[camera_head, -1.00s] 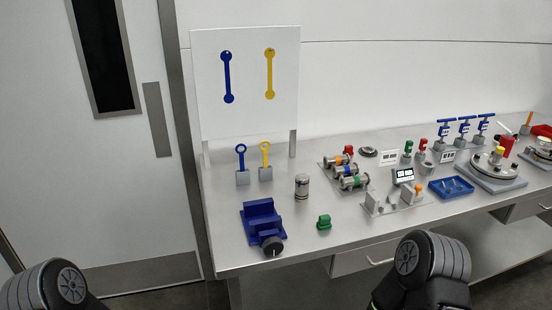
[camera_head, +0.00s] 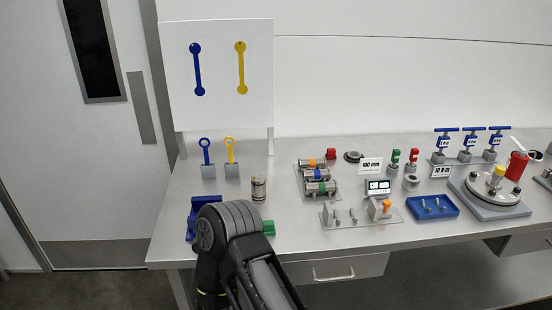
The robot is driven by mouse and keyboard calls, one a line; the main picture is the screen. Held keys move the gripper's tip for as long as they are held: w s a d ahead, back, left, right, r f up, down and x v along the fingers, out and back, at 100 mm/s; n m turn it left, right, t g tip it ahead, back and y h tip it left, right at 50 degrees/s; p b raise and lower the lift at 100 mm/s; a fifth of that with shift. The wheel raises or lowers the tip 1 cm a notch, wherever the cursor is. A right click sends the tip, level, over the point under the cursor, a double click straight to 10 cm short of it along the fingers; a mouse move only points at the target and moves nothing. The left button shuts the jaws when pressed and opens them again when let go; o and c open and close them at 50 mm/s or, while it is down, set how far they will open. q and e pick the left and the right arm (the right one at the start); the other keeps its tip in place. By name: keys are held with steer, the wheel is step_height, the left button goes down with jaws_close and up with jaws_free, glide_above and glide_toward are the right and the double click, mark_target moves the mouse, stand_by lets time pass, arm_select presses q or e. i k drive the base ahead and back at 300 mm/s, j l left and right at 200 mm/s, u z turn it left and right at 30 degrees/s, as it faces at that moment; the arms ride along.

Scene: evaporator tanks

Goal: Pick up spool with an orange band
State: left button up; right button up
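The spool with an orange band (camera_head: 312,164) lies at the back of a small metal rack (camera_head: 304,187) near the middle of the workbench. A spool with a blue band (camera_head: 318,175) and a spool with a green band (camera_head: 322,188) lie in front of it in the same rack. Neither of my grippers shows.
A blue vise (camera_head: 193,217) and a green block (camera_head: 269,228) are partly hidden by my arm. A striped metal cylinder (camera_head: 258,189) stands left of the rack. A display fixture (camera_head: 378,187) and blue tray (camera_head: 430,207) lie to its right.

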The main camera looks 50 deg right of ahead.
mark_target(302, 164)
steer(key=k+l+u, duration=0.45)
steer(key=k+l, duration=1.2)
